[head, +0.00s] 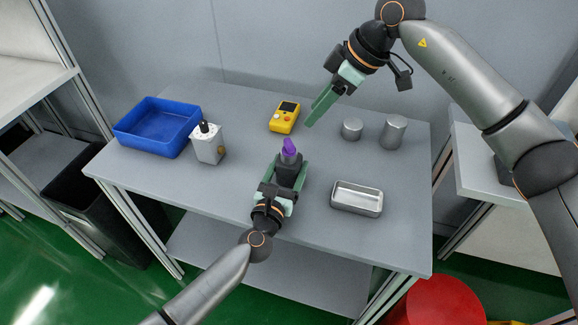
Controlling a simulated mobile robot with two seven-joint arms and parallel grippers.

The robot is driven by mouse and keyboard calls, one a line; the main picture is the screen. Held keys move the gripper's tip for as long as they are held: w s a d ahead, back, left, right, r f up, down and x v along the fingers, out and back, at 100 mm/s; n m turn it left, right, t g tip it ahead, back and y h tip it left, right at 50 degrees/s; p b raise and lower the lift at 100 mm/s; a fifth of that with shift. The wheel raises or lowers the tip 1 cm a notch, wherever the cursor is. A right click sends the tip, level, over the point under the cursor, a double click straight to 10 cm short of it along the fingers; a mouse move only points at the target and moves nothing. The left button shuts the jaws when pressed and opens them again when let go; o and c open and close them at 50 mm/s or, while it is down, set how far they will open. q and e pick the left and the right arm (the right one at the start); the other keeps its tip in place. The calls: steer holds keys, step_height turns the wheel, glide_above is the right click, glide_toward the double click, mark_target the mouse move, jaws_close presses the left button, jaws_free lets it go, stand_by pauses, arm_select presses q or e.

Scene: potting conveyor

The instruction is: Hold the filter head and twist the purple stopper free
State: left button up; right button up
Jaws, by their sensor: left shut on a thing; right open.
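The purple stopper (289,145) sits at the top of the filter head (290,159), near the middle of the grey table. My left gripper (288,172) is shut on the filter head from the front, and its fingers hide much of the body. My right gripper (312,120) is above the table, up and to the right of the stopper, apart from it. Its fingers point down and left and hold nothing that I can see; the gap between them is hard to make out from this angle.
A blue bin (157,128) and a white-and-grey canister (208,146) stand on the left. A yellow device (285,117) lies behind the stopper. Two metal cylinders, one short (352,129) and one taller (393,133), stand at the right, with a metal tray (357,208) in front.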

mark_target(289, 142)
arm_select(q)
jaws_close()
arm_select(e)
steer(key=shift+c, duration=0.6)
steer(key=s+a+n+t+h, duration=0.2)
steer(key=n, duration=1.1)
steer(key=s+a+n+t+h, duration=0.1)
steer(key=a+n+h, duration=0.1)
steer(key=n, duration=1.1)
steer(key=shift+x, duration=4.4)
